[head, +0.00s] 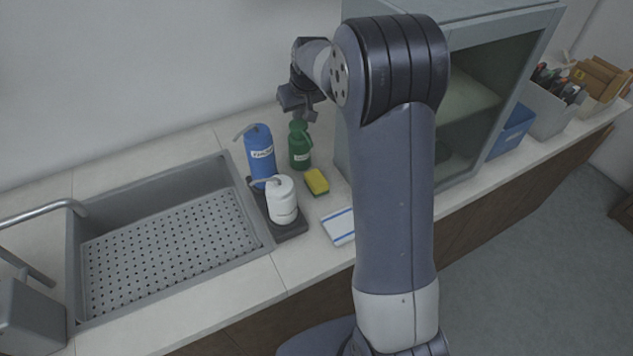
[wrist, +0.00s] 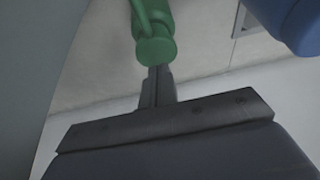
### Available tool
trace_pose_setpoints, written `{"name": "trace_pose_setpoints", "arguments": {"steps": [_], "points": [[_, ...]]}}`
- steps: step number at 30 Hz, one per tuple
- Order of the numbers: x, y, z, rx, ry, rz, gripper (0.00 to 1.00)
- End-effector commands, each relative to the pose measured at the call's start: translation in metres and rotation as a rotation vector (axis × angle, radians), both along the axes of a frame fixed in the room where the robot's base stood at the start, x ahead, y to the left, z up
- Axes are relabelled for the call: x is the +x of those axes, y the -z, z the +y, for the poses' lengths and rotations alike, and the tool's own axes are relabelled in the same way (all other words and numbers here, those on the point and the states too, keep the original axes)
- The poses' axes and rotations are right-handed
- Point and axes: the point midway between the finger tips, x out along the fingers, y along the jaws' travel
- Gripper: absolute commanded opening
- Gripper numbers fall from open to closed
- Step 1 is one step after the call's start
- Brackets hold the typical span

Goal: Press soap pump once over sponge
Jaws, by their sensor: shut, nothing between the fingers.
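A green pump bottle (head: 300,152) stands upright on the counter behind a yellow sponge (head: 317,181). Its label is too small to read. My gripper (head: 309,117) is shut and empty, pointing down right at the green pump head. In the wrist view the shut fingertips (wrist: 158,72) meet the outline of the green pump head (wrist: 156,48); I cannot tell whether they touch it. The sponge lies flat on the counter and is not visible in the wrist view.
A blue bottle (head: 260,155) and a white pump bottle (head: 282,202) stand on a dark tray (head: 292,231) to the left. The sink (head: 92,213) is beyond them. A glass-fronted cabinet (head: 470,170) stands close on the right. A blue-striped white cloth (head: 340,226) lies in front.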

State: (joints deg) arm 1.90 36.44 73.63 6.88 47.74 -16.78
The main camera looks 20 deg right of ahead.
Motion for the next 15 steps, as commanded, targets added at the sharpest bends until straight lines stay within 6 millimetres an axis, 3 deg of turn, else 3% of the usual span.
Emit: {"name": "trace_pose_setpoints", "arguments": {"steps": [15], "points": [[0.0,0.019,0.0,0.0,0.0,0.0,0.0]]}}
